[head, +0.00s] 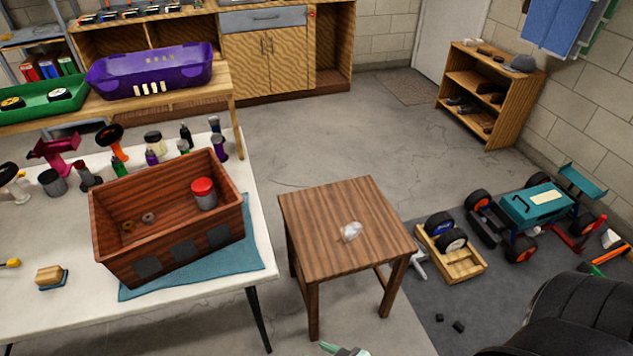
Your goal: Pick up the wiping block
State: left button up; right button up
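The small block with a tan wooden top and a teal-blue base, which I take to be the wiping block (51,277), lies on the white table (70,325) in the head view. It is at the left, in front of the brown wooden crate (170,245) and left of the blue cloth (195,285). It stands apart from both, with bare tabletop around it. Nothing is touching it from above.
A yellow-tipped item (9,263) lies near the table's left edge. Several bottles and tools stand behind the crate. A wooden stool (320,205) holds a small whitish object (351,231). A teal racecar (535,205) is on the floor mat at right.

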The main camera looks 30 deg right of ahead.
aim_at(53, 277)
jog(key=z, duration=0.45)
jog(key=j+z, duration=0.8)
jog(key=k+j+z, duration=0.1)
jog(key=j, duration=0.35)
jog(key=k+j+z, duration=0.15)
jog(key=j, duration=0.7)
jog(key=k+j, duration=0.15)
jog(key=j, duration=0.25)
